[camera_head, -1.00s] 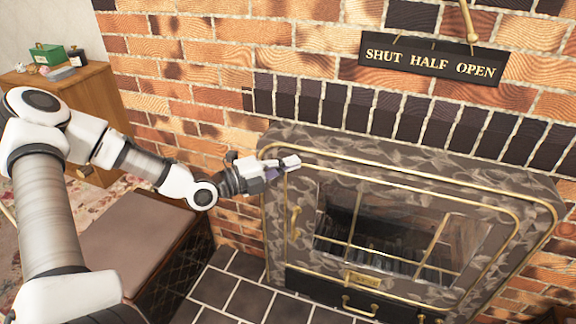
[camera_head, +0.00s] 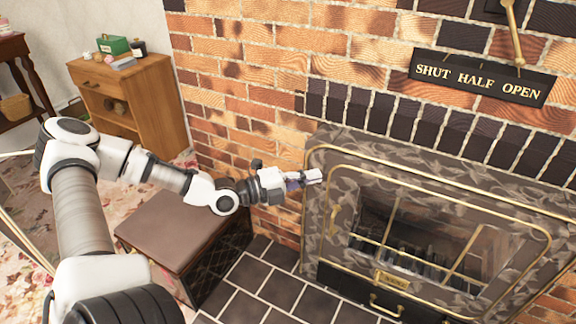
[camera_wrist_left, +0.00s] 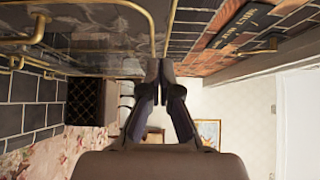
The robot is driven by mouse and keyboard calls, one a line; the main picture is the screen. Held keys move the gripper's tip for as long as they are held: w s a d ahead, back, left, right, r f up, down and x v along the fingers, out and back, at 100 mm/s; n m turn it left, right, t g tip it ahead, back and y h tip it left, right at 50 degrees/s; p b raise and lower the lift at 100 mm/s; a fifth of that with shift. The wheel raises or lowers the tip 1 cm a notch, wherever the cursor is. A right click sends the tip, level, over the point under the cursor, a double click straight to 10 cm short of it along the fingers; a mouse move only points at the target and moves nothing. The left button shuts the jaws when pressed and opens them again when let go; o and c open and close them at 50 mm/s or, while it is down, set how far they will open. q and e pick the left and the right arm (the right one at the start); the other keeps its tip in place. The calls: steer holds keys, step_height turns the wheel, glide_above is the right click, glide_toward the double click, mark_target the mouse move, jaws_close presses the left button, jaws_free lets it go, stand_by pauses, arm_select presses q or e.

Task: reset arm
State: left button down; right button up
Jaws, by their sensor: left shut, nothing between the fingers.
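My left gripper (camera_head: 310,179) is shut and empty. In the head view it is held out in front of the upper left corner of the fireplace door. The fireplace (camera_head: 323,207) has a marbled grey surround with brass trim and a glass front, and the glass door looks closed. In the left wrist view the left gripper's fingers (camera_wrist_left: 158,70) meet at their tips, with nothing between them. My right gripper is not in view.
A brown-topped box seat (camera_head: 170,228) stands left of the hearth. A wooden cabinet (camera_head: 150,95) with a green box (camera_head: 113,45) on it is behind. A "SHUT HALF OPEN" sign (camera_head: 480,77) and brass lever (camera_head: 514,30) are on the brick wall. Dark hearth tiles (camera_head: 268,275) lie below.

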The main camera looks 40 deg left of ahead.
arm_select(q)
steer(key=p+v, duration=0.5)
steer(key=p, duration=0.1)
steer(key=s+d+f+n+g, duration=0.1)
steer(key=s+d+f+g, duration=0.5)
steer(key=d, duration=0.3)
steer(key=s+d+f+n+g, duration=0.1)
steer(key=s+d+f+g, duration=0.2)
steer(key=d+f+g, duration=0.45)
steer(key=s+d+f+n+g+y, duration=0.2)
steer(key=s+d+f+n+y, duration=0.2)
steer(key=s+f+n, duration=0.4)
steer(key=s+a+r+n+y, duration=0.1)
steer(key=s+a+n+y, duration=0.35)
steer(key=n, duration=0.95)
step_height(320, 180, up, 18)
steer(key=p, duration=1.8)
steer(key=shift+a, duration=0.35)
